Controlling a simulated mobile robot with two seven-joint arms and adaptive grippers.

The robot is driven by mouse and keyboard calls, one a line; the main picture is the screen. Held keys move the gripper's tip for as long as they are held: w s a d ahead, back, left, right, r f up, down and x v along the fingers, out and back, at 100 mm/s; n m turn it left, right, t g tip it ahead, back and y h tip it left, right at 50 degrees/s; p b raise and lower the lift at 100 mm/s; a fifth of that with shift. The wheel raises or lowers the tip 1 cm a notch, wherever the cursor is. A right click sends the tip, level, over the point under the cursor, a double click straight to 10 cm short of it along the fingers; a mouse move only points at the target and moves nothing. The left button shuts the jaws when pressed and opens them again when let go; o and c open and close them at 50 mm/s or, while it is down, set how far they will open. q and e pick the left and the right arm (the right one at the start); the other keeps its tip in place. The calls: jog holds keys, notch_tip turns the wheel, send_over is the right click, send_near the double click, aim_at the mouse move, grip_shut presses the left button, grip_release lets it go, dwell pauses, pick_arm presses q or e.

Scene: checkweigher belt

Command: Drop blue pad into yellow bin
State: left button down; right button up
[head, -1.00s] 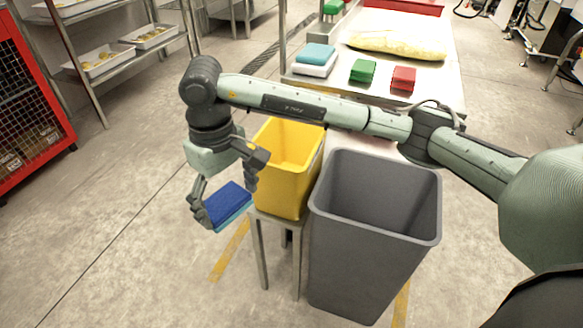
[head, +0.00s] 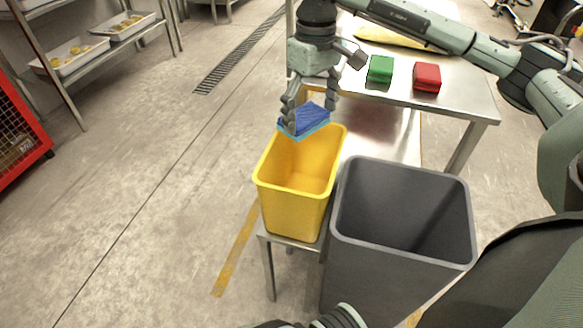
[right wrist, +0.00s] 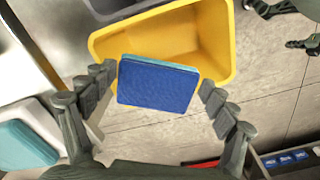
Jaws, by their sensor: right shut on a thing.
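The blue pad (head: 304,120), dark blue with a lighter blue layer, is held between the fingers of my right gripper (head: 308,117). In the right wrist view the pad (right wrist: 157,88) lies between the two fingers of that gripper (right wrist: 158,80). The yellow bin (head: 290,215) stands open on a small stand. The pad is above the bin's far end in the head view, and the bin (right wrist: 218,40) shows behind it in the right wrist view. Part of my left gripper (right wrist: 290,22) seems to show at the top right there; its jaw state is unclear.
A large grey bin (head: 385,262) stands close right of the yellow bin. Behind is a metal table (head: 465,98) with a green block (head: 380,69) and a red block (head: 427,77). Open floor lies to the left, before a shelf with trays (head: 72,58).

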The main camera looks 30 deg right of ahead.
aim_at(310, 135)
jog(key=shift+w+f, duration=0.15)
jog(key=shift+w, duration=0.1)
jog(key=shift+f, duration=0.25)
jog(key=shift+s+f, duration=0.15)
jog(key=shift+f, duration=0.35)
jog(key=shift+s+f, duration=0.15)
jog(key=shift+f, duration=0.35)
notch_tip(310, 135, down, 2)
jog(key=shift+f+b, duration=0.2)
jog(key=shift+b, duration=0.35)
pick_arm(q)
jog(key=shift+w+d+r, duration=0.15)
jog(key=shift+w+r, duration=0.1)
jog(key=shift+r, duration=0.5)
jog(key=shift+w+d+r, duration=0.15)
jog(key=shift+w+r, duration=0.05)
jog(key=shift+r, duration=0.55)
jog(key=shift+w+d+r, duration=0.15)
jog(key=shift+w+r, duration=0.1)
jog(key=shift+r, duration=0.5)
pick_arm(e)
jog(key=shift+w+f, duration=0.1)
jog(key=shift+f, duration=0.25)
jog(key=o, duration=1)
